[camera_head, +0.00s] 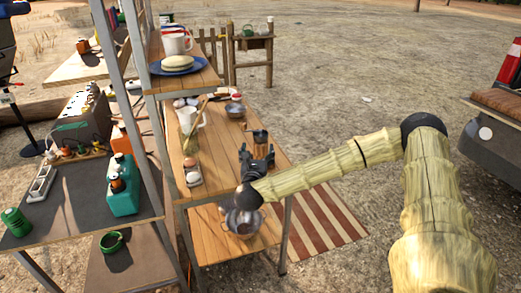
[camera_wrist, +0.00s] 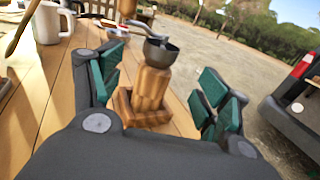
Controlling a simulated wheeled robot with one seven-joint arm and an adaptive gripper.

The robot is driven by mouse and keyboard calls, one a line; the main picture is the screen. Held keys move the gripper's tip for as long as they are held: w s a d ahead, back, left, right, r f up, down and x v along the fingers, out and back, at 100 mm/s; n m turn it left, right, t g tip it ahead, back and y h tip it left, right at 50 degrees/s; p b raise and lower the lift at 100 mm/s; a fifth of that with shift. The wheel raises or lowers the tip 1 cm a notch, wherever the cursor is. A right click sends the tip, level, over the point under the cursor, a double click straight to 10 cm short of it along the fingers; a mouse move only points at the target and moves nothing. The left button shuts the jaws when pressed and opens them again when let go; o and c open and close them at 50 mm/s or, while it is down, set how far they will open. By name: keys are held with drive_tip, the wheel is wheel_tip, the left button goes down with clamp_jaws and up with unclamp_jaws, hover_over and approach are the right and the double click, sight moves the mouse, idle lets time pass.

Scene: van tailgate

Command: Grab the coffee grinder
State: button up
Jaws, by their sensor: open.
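The coffee grinder (camera_wrist: 152,88) has a turned wooden body on a square wooden base, with a dark metal bowl and crank on top. It stands upright on the wooden table. In the head view its upper part (camera_head: 261,137) shows just beyond my gripper (camera_head: 257,157), which hides its lower part. In the wrist view my gripper (camera_wrist: 161,80) is open, its teal-padded fingers to the left and right of the grinder body. Gaps show on both sides, wider on the right. My gripper holds nothing.
A white mug (camera_wrist: 48,23) stands left of my gripper on the wooden table (camera_head: 212,160). Eggs (camera_head: 192,172) sit at the table's left edge. A metal bowl (camera_head: 243,222) is below my wrist. A metal shelf post (camera_head: 150,120) rises at left. Open ground lies right.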

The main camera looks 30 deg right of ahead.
sight(260, 140)
drive_tip(key=p+x, duration=0.1)
drive_tip(key=x, duration=0.3)
drive_tip(key=shift+d+r, duration=0.15)
drive_tip(key=shift+d, duration=0.15)
drive_tip(key=shift+f+p+x, duration=0.15)
drive_tip(key=shift+p+x, duration=0.6)
drive_tip(key=shift+x, duration=0.85)
drive_tip(key=shift+f+p+x, duration=0.15)
drive_tip(key=shift+p+x, duration=0.55)
drive_tip(key=shift+x, duration=0.9)
drive_tip(key=shift+a, duration=0.1)
drive_tip(key=c, duration=1.5)
